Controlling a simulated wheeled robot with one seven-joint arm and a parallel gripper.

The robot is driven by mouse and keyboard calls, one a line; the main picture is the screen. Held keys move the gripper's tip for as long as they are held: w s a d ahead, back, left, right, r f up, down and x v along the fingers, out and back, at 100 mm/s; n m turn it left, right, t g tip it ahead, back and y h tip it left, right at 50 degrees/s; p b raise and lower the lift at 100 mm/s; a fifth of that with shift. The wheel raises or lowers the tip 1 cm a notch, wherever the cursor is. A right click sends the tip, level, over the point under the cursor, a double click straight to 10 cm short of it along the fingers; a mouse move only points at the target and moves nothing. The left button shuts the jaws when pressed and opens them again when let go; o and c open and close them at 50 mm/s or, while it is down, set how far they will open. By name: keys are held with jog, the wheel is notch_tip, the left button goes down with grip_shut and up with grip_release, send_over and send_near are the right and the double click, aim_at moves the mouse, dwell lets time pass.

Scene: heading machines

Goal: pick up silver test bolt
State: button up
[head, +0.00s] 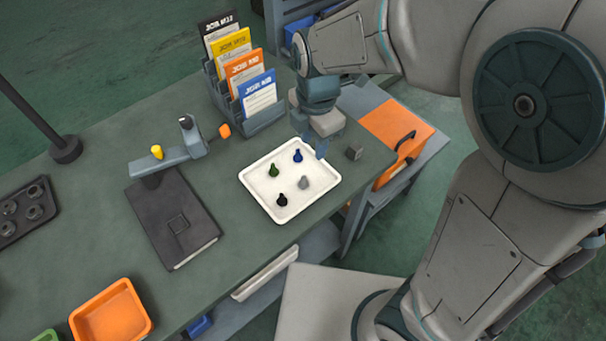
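The silver test bolt (304,183) is a small grey piece in the white tray (253,197) on the bench, toward the tray's right side. A green bolt (273,170), a blue bolt (297,155) and a black bolt (282,200) are in the same tray. My gripper (311,140) hangs near the tray's far right edge, above and behind the silver bolt in the picture, apart from it. Its two teal fingers look spread, with nothing seen between them.
A grey cube (354,152) sits right of the tray. A card rack (263,122) stands behind. A clamp-like fixture (190,148) and a dark binder (173,218) lie left. An orange bin (110,313) is at front left. Bare bench surrounds the tray's left side.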

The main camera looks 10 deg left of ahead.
jog(key=a+n, duration=0.1)
send_over(303, 176)
jog(key=shift+n, duration=0.4)
jog(key=f, duration=0.8)
jog(key=shift+d+f+p, duration=0.25)
jog(key=shift+f+p, duration=0.1)
jog(key=shift+a+f+p, duration=0.2)
jog(key=shift+f+p, duration=0.25)
jog(key=shift+f, duration=2.2)
jog(key=shift+c, duration=0.4)
grip_shut()
